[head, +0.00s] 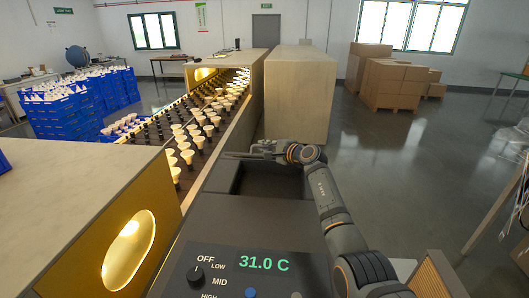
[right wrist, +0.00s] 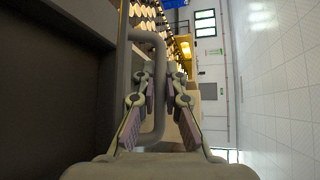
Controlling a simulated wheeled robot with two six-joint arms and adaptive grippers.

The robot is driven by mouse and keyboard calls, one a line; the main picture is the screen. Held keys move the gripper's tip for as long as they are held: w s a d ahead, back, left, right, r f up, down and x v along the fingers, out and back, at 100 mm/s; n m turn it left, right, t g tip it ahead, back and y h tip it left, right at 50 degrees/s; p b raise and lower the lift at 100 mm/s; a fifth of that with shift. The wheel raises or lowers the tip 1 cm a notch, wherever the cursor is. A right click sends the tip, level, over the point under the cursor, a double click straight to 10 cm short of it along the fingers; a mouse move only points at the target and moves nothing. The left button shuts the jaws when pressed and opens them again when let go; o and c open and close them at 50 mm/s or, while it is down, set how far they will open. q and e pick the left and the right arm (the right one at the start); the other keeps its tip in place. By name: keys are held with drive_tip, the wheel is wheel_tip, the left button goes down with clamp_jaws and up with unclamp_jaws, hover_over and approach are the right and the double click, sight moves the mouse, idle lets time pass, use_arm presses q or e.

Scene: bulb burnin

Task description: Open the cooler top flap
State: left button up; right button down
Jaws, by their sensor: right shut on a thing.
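The cooler (head: 215,215) is a dark grey box in the head view, with a control panel on its near face. A dark recess (head: 268,182) shows in its top. My right gripper (head: 243,156) is at the far side of this recess. In the right wrist view a grey bar handle (right wrist: 159,110) runs between the fingers of my right gripper (right wrist: 161,85), which is shut on it. The handle joins the edge of a dark panel (right wrist: 55,85) at the left. How far the flap is raised cannot be told. My left gripper is not in view.
A lit conveyor of bulbs (head: 190,140) runs along the cooler's left, between a near housing (head: 65,195) and a far one (head: 235,65). A tall pale box (head: 300,95) stands behind the cooler. Cartons (head: 385,80) stand at the back right; blue crates (head: 65,120) at left.

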drive_tip(key=shift+w+r, duration=0.15)
drive_tip(key=shift+r, duration=0.65)
drive_tip(key=c, duration=1.8)
unclamp_jaws()
drive_tip(key=shift+o, duration=0.5)
drive_tip(key=shift+w+f, duration=0.1)
drive_tip(key=shift+d+f, duration=0.1)
drive_tip(key=shift+f, duration=0.15)
drive_tip(key=shift+s+d, duration=0.35)
drive_tip(key=shift+s, duration=0.15)
drive_tip(key=v, duration=0.6)
drive_tip(key=shift+s, duration=0.15)
